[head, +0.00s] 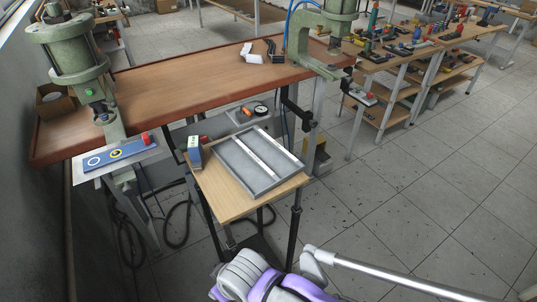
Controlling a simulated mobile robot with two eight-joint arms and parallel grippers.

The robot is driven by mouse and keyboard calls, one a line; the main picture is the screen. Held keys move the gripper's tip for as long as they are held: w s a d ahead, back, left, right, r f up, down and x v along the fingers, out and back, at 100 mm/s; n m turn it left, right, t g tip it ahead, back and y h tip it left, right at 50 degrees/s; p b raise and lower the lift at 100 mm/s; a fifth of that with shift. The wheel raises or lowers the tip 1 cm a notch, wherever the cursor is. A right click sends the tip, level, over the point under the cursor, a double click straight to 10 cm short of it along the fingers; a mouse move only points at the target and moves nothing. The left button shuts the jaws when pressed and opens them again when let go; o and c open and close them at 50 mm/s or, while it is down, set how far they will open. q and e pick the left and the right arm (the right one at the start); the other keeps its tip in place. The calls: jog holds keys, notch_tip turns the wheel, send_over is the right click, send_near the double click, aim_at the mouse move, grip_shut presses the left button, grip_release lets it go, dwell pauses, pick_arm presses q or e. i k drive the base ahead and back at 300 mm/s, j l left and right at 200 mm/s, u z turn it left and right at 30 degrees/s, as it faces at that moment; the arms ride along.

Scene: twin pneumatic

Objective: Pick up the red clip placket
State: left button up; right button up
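I cannot identify a red clip placket with certainty at this size. A small red piece (146,138) sits at the right end of a blue plate (108,156) under the left press. Another small red piece (372,95) is at the foot of the right press. A grey tray (232,158) with pale strips lies on a small wooden table (222,199) in the middle. Neither of my grippers can be made out in the head view.
A small box (194,154) stands left of the tray. A long brown workbench (190,82) with two green presses, left (78,60) and right (318,35), is behind. Shelved tables (400,62) with tools stand at right. The tiled floor (440,180) at right is open.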

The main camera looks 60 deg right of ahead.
aim_at(147, 142)
jog(key=i+l+z, duration=0.1)
jog(key=z, duration=1.5)
jog(key=i+z, duration=0.25)
jog(key=i, duration=0.15)
